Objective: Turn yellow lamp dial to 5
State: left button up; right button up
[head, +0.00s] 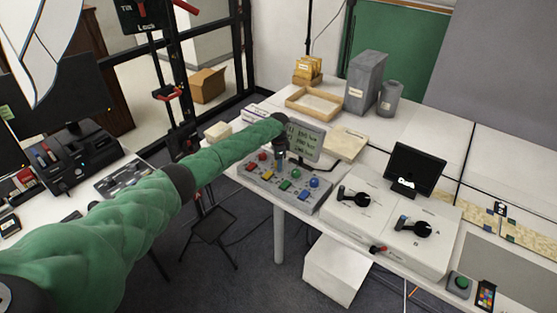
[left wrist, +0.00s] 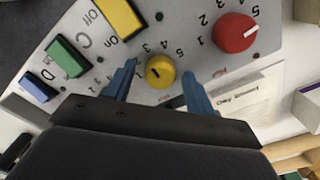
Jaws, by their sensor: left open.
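The control panel (head: 272,184) stands on the white table with coloured dials and switches. In the left wrist view the round yellow dial (left wrist: 160,72) has a short dark mark at its left side, with printed numbers around its upper side. Which number the mark meets is unclear. My left gripper (left wrist: 159,70) is open, with one blue finger on each side of the yellow dial and visible gaps between. In the head view the left gripper (head: 279,150) is over the panel, and it hides the yellow dial there. My right gripper is not in view.
The red dial (left wrist: 234,33) and yellow switch (left wrist: 120,18) are close to the left gripper. A white box with black levers (head: 354,197) is to the right. A wooden tray (head: 314,102) lies further back.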

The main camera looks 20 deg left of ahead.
pick_arm(q)
jog(key=shift+w+f, duration=0.1)
jog(key=shift+f, duration=0.1)
jog(key=shift+c, duration=0.2)
jog(key=c, duration=0.9)
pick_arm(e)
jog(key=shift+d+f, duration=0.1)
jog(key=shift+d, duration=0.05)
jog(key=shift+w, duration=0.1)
pick_arm(q)
jog(key=shift+m+b, duration=0.3)
jog(key=m+b, duration=0.4)
jog(key=m, duration=0.1)
jog(key=m+b, duration=0.4)
jog(key=m, duration=0.5)
jog(key=shift+r+m, duration=0.15)
jog(key=shift+m, duration=0.15)
jog(key=shift+m+b, duration=0.4)
jog(key=shift+m, duration=0.1)
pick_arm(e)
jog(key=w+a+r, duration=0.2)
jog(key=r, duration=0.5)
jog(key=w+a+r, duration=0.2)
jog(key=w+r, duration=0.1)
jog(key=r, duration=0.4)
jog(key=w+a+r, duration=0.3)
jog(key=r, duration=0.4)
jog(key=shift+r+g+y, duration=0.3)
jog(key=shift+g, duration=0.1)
